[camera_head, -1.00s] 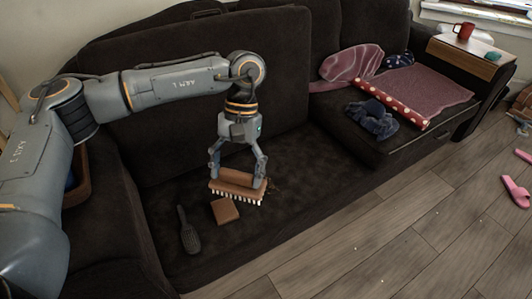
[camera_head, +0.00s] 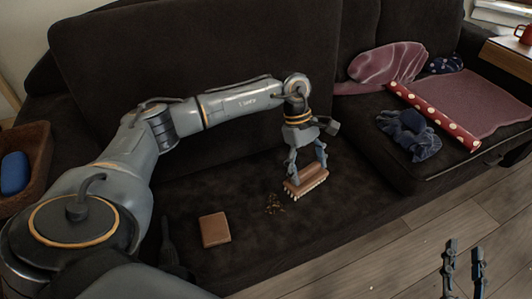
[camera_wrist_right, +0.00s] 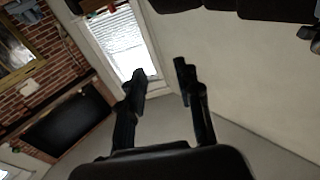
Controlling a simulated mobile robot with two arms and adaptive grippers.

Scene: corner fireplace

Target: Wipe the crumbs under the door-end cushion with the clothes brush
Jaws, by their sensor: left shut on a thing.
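My left gripper (camera_head: 307,172) is shut on the clothes brush (camera_head: 308,185), a wooden block with pale bristles pointing down. The brush is over the dark sofa base (camera_head: 240,190), near its front edge; I cannot tell whether the bristles touch it. A small patch of brown crumbs (camera_head: 274,203) lies on the base just left of the brush, apart from it. No cushion covers this part of the base. My right gripper (camera_head: 464,270) is at the bottom right over the floor. Its fingers are apart and empty, also in the right wrist view (camera_wrist_right: 160,95).
A brown flat block (camera_head: 214,229) lies on the base left of the crumbs. A dark hairbrush (camera_head: 168,250) is partly hidden by my left arm. On the right cushion lie a blue cloth (camera_head: 409,134), a red dotted roll (camera_head: 434,116) and mauve fabric (camera_head: 475,100).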

